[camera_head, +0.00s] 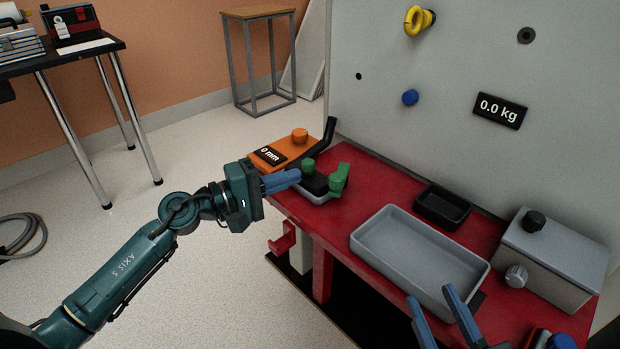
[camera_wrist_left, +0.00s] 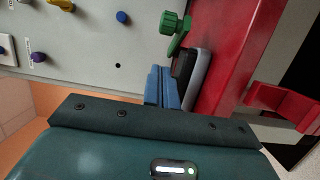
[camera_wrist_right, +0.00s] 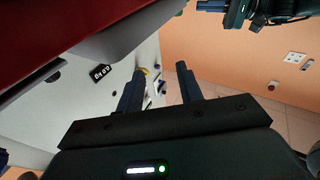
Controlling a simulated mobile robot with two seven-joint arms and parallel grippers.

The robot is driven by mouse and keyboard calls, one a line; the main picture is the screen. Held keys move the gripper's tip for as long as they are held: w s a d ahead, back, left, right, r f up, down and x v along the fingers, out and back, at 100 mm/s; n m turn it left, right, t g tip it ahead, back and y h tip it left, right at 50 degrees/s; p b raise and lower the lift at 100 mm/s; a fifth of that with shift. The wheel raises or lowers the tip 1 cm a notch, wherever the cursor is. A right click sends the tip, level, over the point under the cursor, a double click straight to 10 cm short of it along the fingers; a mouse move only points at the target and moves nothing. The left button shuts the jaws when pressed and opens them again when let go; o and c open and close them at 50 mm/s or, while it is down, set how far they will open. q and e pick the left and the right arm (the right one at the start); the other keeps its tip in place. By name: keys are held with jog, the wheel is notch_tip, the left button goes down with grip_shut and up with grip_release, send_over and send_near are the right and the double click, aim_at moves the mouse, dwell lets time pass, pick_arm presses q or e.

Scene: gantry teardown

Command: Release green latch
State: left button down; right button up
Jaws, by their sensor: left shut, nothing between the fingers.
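The green latch (camera_head: 340,179) stands at the left end of the red bench, with a green knob (camera_head: 308,166) beside it. A black block (camera_head: 314,184) sits by them in a small grey tray. My left gripper (camera_head: 298,175) is shut and empty, its blue fingertips just left of and below the green knob. In the left wrist view, a green knobbed part (camera_wrist_left: 175,23) lies just beyond the shut fingertips (camera_wrist_left: 160,69); I cannot tell whether they touch. My right gripper (camera_head: 430,294) is open and empty over the front of the bench; its fingers are apart in its wrist view (camera_wrist_right: 160,70).
An orange device (camera_head: 270,156) reading 0 mm stands behind the small tray. A large grey tray (camera_head: 364,241), a black tray (camera_head: 420,207) and a grey box (camera_head: 560,262) occupy the bench. The upright panel (camera_head: 450,60) rises behind. A red hook (camera_head: 282,241) juts below the bench edge.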

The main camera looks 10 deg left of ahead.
aim_at(340, 173)
pick_arm(q)
jog(key=shift+w+d+p, duration=0.15)
jog(key=shift+d+p, duration=0.45)
jog(key=shift+d, duration=1.65)
pick_arm(e)
jog(key=shift+d, duration=0.1)
pick_arm(q)
jog(key=shift+d, duration=0.1)
pick_arm(e)
jog(key=shift+s, duration=0.1)
